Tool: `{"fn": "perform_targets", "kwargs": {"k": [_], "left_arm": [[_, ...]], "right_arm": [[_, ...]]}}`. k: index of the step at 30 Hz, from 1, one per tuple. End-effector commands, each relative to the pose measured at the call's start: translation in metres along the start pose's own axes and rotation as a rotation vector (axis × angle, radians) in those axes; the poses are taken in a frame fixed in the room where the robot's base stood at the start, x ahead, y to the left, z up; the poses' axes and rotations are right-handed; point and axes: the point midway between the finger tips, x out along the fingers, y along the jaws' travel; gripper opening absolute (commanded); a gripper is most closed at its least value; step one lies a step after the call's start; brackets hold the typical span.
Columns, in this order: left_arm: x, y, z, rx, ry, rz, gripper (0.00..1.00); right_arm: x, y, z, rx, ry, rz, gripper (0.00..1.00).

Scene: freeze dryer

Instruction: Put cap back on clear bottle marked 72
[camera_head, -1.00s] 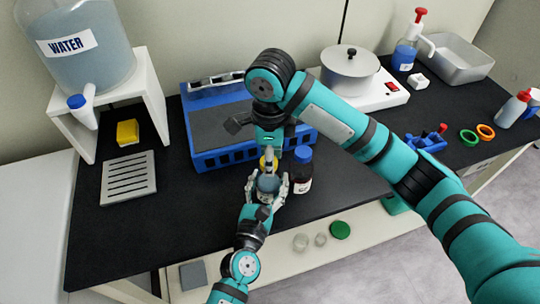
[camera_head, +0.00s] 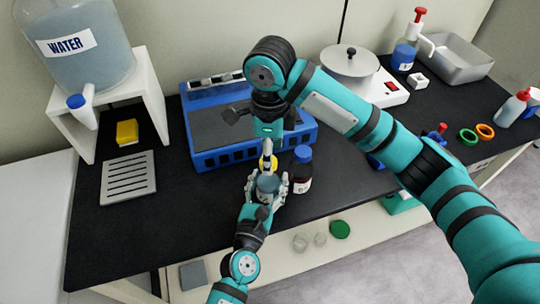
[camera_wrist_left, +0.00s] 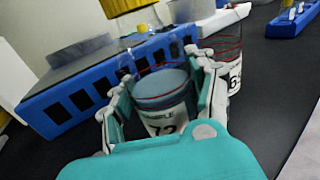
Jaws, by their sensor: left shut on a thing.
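The clear bottle marked 72 (camera_wrist_left: 162,110) stands between the fingers of my left gripper (camera_wrist_left: 158,105), which is shut on it. Its mouth is open and grey-blue contents show inside. In the head view the bottle (camera_head: 268,183) is partly covered by the left fingers. A yellow cap (camera_head: 268,162) is at the tips of my right gripper (camera_head: 267,149), just above the bottle. In the left wrist view the yellow cap (camera_wrist_left: 125,5) is cut off by the top edge, apart from the bottle. The right fingers show narrow and close together.
A dark bottle with a blue cap (camera_head: 303,168) stands close to the right of bottle 72. The blue rack (camera_head: 206,160) is behind them. A bottle marked 69 (camera_wrist_left: 232,75) shows beside the left gripper. The black table is clear at the front left.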

Motion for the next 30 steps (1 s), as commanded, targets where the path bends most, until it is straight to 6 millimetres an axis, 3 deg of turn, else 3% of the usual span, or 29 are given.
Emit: {"fn": "perform_targets", "kwargs": {"k": [6, 19, 23, 30], "left_arm": [[0.0, 0.0, 0.0, 0.0, 0.0, 0.0, 0.0], [0.0, 0.0, 0.0, 0.0, 0.0, 0.0, 0.0], [0.0, 0.0, 0.0, 0.0, 0.0, 0.0, 0.0], [0.0, 0.0, 0.0, 0.0, 0.0, 0.0, 0.0]], "right_arm": [[-0.023, -0.001, -0.001, 0.001, 0.001, -0.001, 0.6], [-0.025, 0.0, 0.0, -0.045, 0.001, 0.0, 0.56], [-0.027, 0.0, 0.001, -0.224, 0.001, -0.001, 0.56], [-0.032, -0.001, 0.003, -0.834, 0.002, -0.006, 0.56]]}}
